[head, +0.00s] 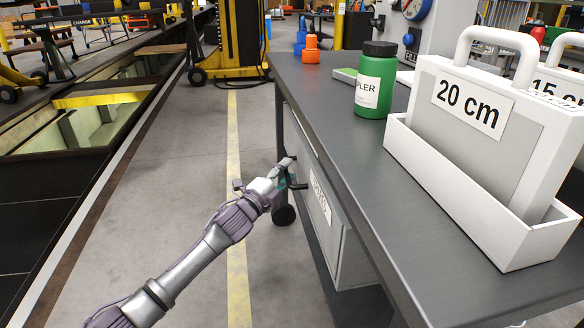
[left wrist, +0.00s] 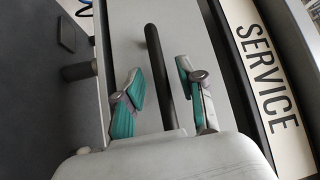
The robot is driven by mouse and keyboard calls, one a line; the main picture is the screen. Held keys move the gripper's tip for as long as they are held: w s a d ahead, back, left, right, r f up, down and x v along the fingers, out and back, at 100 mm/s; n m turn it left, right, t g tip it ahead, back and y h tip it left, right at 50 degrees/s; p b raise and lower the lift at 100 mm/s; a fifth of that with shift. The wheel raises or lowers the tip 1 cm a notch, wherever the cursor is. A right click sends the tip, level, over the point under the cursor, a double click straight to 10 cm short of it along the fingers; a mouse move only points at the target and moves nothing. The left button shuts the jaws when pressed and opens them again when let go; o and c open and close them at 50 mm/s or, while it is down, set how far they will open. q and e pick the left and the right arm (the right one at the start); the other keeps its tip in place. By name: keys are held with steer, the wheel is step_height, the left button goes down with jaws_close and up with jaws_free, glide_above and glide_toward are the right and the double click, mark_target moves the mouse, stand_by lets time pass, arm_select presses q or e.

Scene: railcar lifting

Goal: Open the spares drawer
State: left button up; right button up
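The grey drawer unit (head: 353,262) hangs under the dark workbench, its front facing the aisle on the left. A white label (head: 320,196) on that front is too slanted to read fully. A dark bar handle (head: 297,185) stands out near my left gripper (head: 287,172). In the left wrist view the dark handle bar (left wrist: 158,70) runs between the two teal-padded fingers of my left gripper (left wrist: 160,85). The fingers are apart, one on each side of the bar, with visible gaps. I cannot tell whether the drawer is fully shut. My right gripper is not in view.
The workbench (head: 330,110) carries a white holder (head: 480,205) with a "20 cm" block (head: 470,120), a green bottle (head: 375,85) and orange pieces (head: 311,50). The aisle floor (head: 200,130) left of the bench is open, with a pit beyond. A "SERVICE" plate (left wrist: 268,80) shows in the left wrist view.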

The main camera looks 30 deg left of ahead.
arm_select(q)
steer(key=shift+w, duration=0.1)
steer(key=shift+r, duration=0.1)
steer(key=shift+c, duration=0.2)
jaws_close()
steer(key=shift+a, duration=0.1)
